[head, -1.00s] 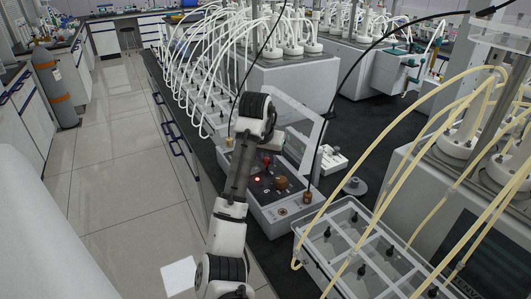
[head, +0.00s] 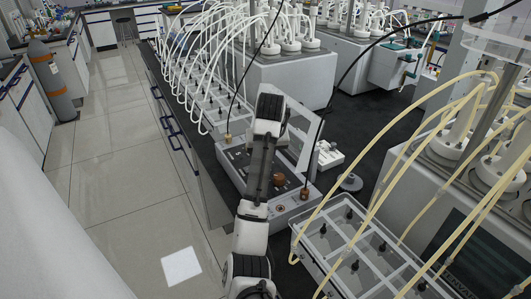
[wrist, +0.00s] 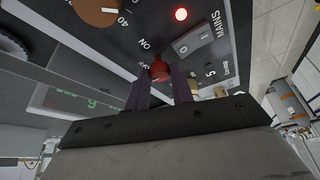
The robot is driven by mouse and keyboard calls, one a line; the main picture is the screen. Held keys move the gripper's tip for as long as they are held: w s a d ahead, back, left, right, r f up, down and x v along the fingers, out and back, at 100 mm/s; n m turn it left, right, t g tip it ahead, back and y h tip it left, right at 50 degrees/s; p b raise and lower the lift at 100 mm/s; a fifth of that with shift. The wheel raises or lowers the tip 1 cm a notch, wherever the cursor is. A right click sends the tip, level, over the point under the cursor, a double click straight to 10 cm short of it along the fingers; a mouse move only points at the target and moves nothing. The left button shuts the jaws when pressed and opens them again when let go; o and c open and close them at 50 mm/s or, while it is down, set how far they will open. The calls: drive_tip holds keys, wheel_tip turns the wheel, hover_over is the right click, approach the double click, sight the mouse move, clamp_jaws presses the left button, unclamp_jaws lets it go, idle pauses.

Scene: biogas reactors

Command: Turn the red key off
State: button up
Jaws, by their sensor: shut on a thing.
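The red key (wrist: 160,71) is on the dark control panel, next to the printed ON and OFF marks, in the wrist view. My gripper (wrist: 161,88) has its two dark fingers on either side of the key and is shut on it. The fingers cover part of the key's sides. In the head view my arm reaches over the control box (head: 299,208) and hides the key and my fingertips.
A lit red lamp (wrist: 181,14), a MAINS switch (wrist: 193,42) and a brown knob (wrist: 97,10) sit close to the key. The knob also shows in the head view (head: 279,179). A clear tray with tubes (head: 340,245) stands in front of the box.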

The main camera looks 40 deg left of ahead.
drive_tip(key=o, duration=0.9)
drive_tip(key=shift+o, duration=0.2)
drive_tip(key=shift+s+r+p, duration=0.1)
drive_tip(key=shift+r+p, duration=0.35)
drive_tip(key=p+v, duration=0.4)
drive_tip(key=v, duration=0.9)
drive_tip(key=shift+s+d+f, duration=0.1)
